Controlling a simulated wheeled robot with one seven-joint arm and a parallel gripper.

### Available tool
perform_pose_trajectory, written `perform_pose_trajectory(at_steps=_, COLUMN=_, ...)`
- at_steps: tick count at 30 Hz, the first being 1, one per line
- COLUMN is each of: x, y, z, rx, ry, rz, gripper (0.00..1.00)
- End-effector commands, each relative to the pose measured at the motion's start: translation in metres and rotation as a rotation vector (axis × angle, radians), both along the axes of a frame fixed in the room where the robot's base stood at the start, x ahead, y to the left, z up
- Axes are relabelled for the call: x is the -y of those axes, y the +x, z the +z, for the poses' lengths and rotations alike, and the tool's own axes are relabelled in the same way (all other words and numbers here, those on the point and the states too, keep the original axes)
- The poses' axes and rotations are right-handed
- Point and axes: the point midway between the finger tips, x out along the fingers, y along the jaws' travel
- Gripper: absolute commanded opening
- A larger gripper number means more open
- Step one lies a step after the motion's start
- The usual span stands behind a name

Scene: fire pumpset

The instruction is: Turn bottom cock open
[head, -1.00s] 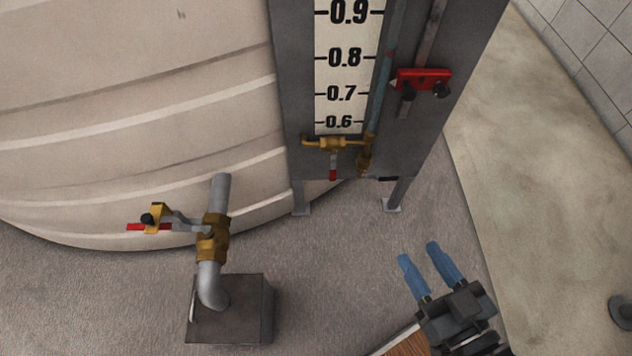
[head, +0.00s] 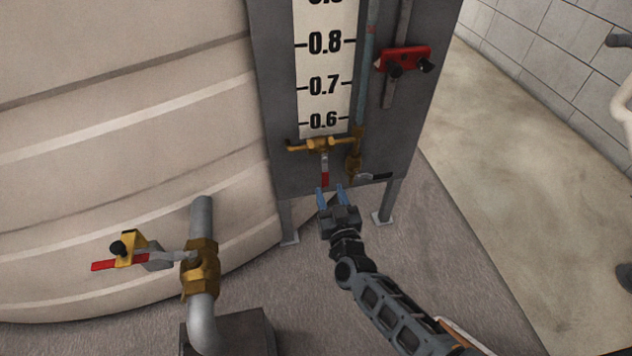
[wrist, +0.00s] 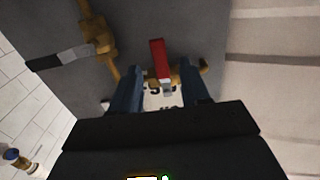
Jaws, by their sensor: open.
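A brass cock (head: 318,144) sits below the gauge scale on the grey panel. Its red-tipped lever (head: 325,178) hangs straight down, and the lever also shows in the wrist view (wrist: 157,58). A second, lower brass cock (head: 354,168) has a grey lever with a black grip (head: 376,177) pointing right in the head view. In the wrist view this black grip (wrist: 44,63) lies at the left. My gripper (head: 330,189) is open and empty just below the red lever. In the wrist view the red lever appears between the fingertips (wrist: 161,72); contact cannot be told.
A large cream tank (head: 120,130) fills the left. A bigger brass valve (head: 200,268) with a red lever stands on a pipe at lower left. A red bracket (head: 405,59) is on the panel's upper right.

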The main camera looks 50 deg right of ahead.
Motion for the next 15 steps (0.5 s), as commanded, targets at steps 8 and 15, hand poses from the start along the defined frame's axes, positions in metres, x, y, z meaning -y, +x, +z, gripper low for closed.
perform_pose_trajectory(at_steps=8, x=0.023, y=0.033, z=0.0, rx=0.003, ry=-0.002, rz=-0.001, gripper=0.46)
perform_pose_trajectory(at_steps=15, x=0.038, y=0.056, z=0.0, rx=0.002, ry=-0.001, rz=0.001, gripper=0.46)
